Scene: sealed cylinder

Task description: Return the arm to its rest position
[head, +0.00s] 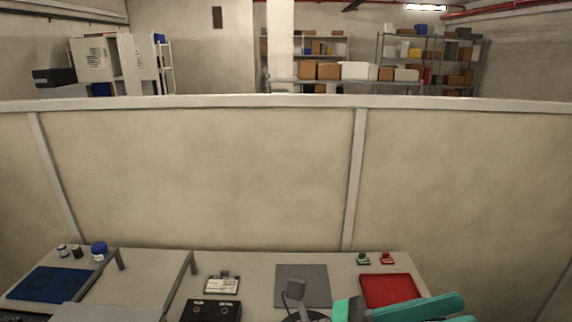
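Teal, rounded parts show at the bottom right edge of the head view, in front of the red tray (390,290). They look like parts of my arm, but the frame edge cuts them off. I cannot make out gripper fingers or fingertips, so I cannot see whether anything is held. A small jar with a blue lid (99,249) stands upright at the back left of the table, far from the teal parts.
The table holds a blue mat (50,284), a grey mat (303,285), a black case (211,311), a white-topped device (222,285) and small green (363,259) and red (387,258) items. A beige partition (200,180) stands behind; shelves (430,62) lie beyond it.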

